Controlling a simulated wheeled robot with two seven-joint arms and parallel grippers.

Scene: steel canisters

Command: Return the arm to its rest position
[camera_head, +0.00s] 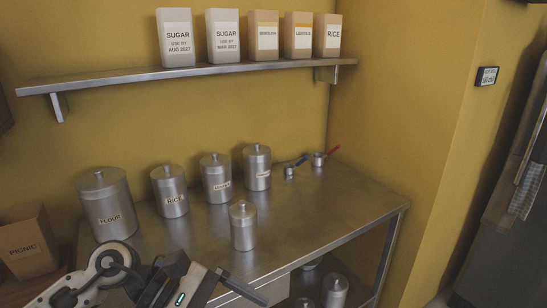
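My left arm enters at the bottom left. Its gripper (243,290) is low in the picture, over the near edge of the steel table, below the small canister. One dark finger shows pointing right and down. The other finger is not clear, so I cannot tell whether it is open or shut, and no held object shows. My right arm is not in view.
A steel table (300,222) bears canisters labelled flour (105,200) and rice (169,192), several more, including a small canister (243,225) nearer the front, and two small pans. A wall shelf (150,77) holds packets. A picnic box (25,240) stands left.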

